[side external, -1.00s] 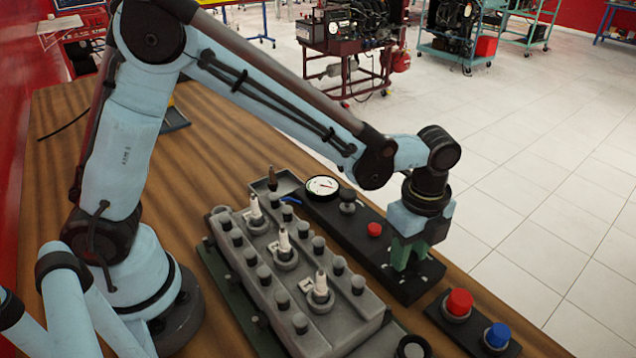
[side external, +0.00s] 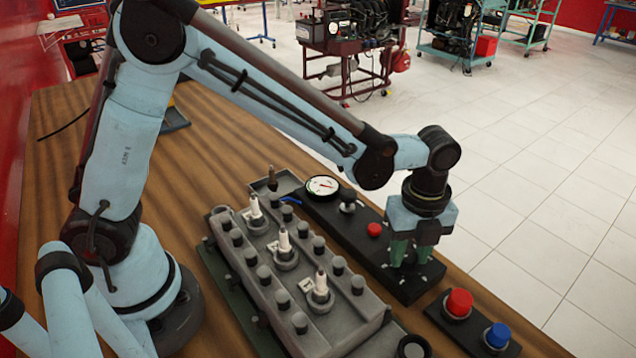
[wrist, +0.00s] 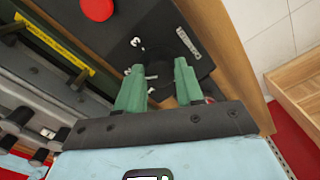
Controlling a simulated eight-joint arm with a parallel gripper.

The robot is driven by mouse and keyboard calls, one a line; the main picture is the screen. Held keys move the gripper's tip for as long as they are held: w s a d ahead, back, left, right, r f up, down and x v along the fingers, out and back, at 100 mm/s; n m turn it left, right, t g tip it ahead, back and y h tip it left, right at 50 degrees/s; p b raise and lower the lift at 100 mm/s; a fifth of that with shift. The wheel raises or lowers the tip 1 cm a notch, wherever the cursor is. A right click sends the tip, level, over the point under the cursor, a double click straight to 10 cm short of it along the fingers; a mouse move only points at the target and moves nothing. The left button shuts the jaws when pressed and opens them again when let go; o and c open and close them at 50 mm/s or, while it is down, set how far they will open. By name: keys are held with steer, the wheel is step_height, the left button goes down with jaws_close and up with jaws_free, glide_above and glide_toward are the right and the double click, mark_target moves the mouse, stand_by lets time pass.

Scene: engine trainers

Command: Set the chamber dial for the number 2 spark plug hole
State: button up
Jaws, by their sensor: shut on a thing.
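My gripper (side external: 412,252) is over the near end of a long black panel (side external: 408,289). Its green fingers point down and are shut on the chamber dial, which they mostly hide in both views. In the wrist view, the two green fingertips (wrist: 158,70) stand on either side of the dark dial. White marks show on the panel around it, but I cannot read which one the dial points to. The grey cylinder head (side external: 262,268) lies to the left of the panel, with three white spark plugs (side external: 284,243) standing in it.
A round white gauge (side external: 322,186), a small knob (side external: 347,201) and a red button (side external: 374,229) sit farther along the panel. A red button (side external: 459,302) and a blue button (side external: 497,335) stand nearer. A small tray (side external: 290,181) is at the head's far end.

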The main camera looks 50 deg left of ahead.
mark_target(409, 255)
steer(key=o, duration=1)
steer(key=shift+o, duration=0.2)
steer(key=shift+r, duration=0.1)
step_height(409, 255, up, 12)
steer(key=s+a+f+n+t, duration=0.1)
steer(key=s+a+n+t, duration=0.2)
steer(key=a+n, duration=0.6)
steer(key=s+a+f+n+t, duration=0.1)
steer(key=s+a+n+t, duration=0.3)
steer(key=a+n, duration=0.5)
steer(key=s+n, duration=0.2)
steer(key=n, duration=0.4)
steer(key=shift+s, duration=0.15)
